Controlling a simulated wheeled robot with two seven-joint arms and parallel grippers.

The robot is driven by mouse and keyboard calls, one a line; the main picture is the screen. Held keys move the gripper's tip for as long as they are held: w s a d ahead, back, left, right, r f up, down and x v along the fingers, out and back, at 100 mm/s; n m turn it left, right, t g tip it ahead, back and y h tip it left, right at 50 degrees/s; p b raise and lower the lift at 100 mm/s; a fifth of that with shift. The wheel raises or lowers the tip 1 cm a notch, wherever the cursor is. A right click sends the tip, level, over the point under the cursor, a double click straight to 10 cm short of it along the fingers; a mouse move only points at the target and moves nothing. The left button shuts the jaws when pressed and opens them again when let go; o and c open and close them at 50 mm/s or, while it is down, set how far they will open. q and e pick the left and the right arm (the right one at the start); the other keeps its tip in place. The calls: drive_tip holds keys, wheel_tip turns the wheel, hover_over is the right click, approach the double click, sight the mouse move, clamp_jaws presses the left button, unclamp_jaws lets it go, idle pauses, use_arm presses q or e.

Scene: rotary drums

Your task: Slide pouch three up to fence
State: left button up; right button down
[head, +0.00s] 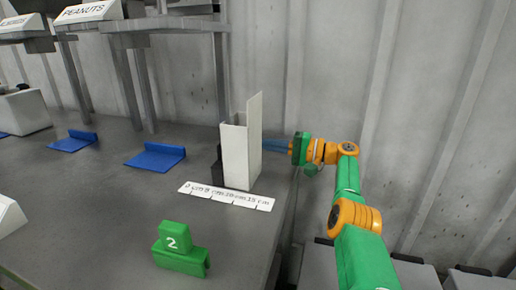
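A white upright angled panel (236,155), which looks like the fence, stands near the table's right edge. A white ruler strip (226,196) marked in centimetres lies at its foot. A narrow dark thing (217,168) shows at the panel's left side; I cannot tell what it is. I cannot make out a pouch marked three. My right gripper (272,145) is just right of the panel, its bluish fingers pointing left towards it. The panel hides the fingertips, so whether they are open or hold anything is unclear. My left gripper is not in view.
A green block marked 2 (180,252) stands at the front of the grey table (110,205). Blue trays (156,157) lie at the back left, under a metal rack with a PEANUTS label (86,11). The table's middle is clear. A ribbed wall (335,70) stands behind.

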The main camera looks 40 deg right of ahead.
sight(259, 150)
drive_tip(key=shift+x, duration=0.85)
drive_tip(key=shift+s+a, duration=1.15)
drive_tip(key=shift+s, duration=0.1)
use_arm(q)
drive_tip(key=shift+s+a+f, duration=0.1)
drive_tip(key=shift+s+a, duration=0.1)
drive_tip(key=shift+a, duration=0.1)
use_arm(e)
drive_tip(key=shift+s+a, duration=0.25)
drive_tip(key=shift+s, duration=0.05)
